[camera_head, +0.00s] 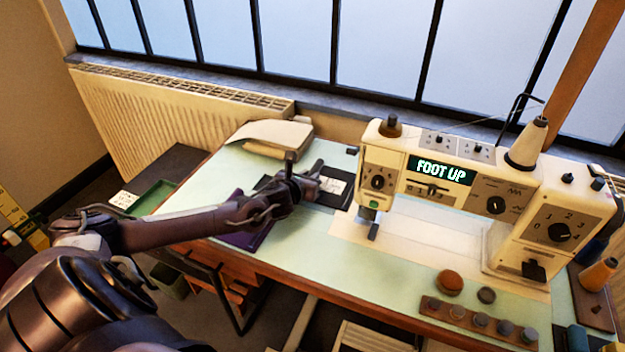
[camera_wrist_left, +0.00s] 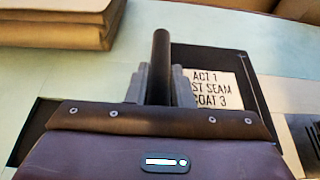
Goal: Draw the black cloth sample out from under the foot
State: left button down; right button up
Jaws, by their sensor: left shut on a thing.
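The black cloth sample (camera_head: 341,176) lies flat on the pale green table, left of the sewing machine. Its white label also shows in the left wrist view, on the black cloth (camera_wrist_left: 242,70). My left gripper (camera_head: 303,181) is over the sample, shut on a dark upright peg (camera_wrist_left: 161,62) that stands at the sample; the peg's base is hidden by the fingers. The machine's foot (camera_head: 374,231) is to the right of the sample, with a visible gap between them. The display (camera_head: 440,170) reads "FOOT UP". My right gripper is out of view.
Folded beige cloth (camera_head: 268,137) lies at the back left. A purple piece (camera_head: 240,238) lies partly under my left arm. The sewing machine (camera_head: 545,195) fills the right side. A pincushion-like brown disc (camera_head: 449,283) and a bobbin rack (camera_head: 480,319) sit at the front right.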

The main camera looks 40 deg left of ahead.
pick_arm(q)
jog(key=shift+a, duration=0.15)
jog(key=c, duration=1.2)
grip_release()
jog(key=v, duration=0.8)
jog(key=shift+f, duration=0.1)
jog(key=shift+w, duration=0.1)
